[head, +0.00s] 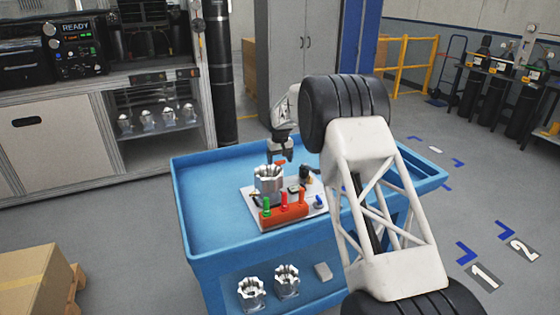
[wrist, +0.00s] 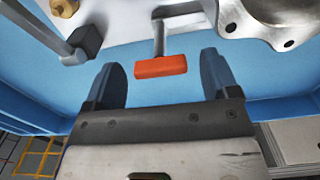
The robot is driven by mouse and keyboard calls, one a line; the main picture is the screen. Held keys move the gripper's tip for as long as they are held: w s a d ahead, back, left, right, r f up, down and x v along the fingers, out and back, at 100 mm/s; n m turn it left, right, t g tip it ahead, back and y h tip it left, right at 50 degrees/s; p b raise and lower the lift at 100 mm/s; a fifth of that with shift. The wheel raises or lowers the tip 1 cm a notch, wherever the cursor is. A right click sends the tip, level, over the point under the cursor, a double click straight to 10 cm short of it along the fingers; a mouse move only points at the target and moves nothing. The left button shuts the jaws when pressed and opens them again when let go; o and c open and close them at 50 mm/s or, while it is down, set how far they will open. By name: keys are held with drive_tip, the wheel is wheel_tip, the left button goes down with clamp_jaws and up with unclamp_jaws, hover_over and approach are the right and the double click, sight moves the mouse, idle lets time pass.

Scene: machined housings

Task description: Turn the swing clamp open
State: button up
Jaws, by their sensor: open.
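The swing clamp's orange handle (wrist: 160,66) sits on the end of a grey rod in the wrist view. It also shows in the head view as a small orange bar (head: 281,163) just under my gripper. My gripper (head: 279,158) is open, its two fingers on either side of the handle in the wrist view, with a gap on both sides. I cannot tell whether the fingertips are level with the handle. The silver housing (head: 268,181) stands upright on the light fixture plate (head: 251,196); part of its flange (wrist: 268,14) shows in the wrist view.
A red-orange block (head: 284,215) with green and red knobs lies at the plate's front. A grey arm with a black block (wrist: 85,42) is left of the handle in the wrist view. The blue cart's (head: 205,220) left top is clear; two housings (head: 251,292) (head: 287,280) sit on its lower shelf.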

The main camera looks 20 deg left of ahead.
drive_tip(key=shift+r, duration=3.85)
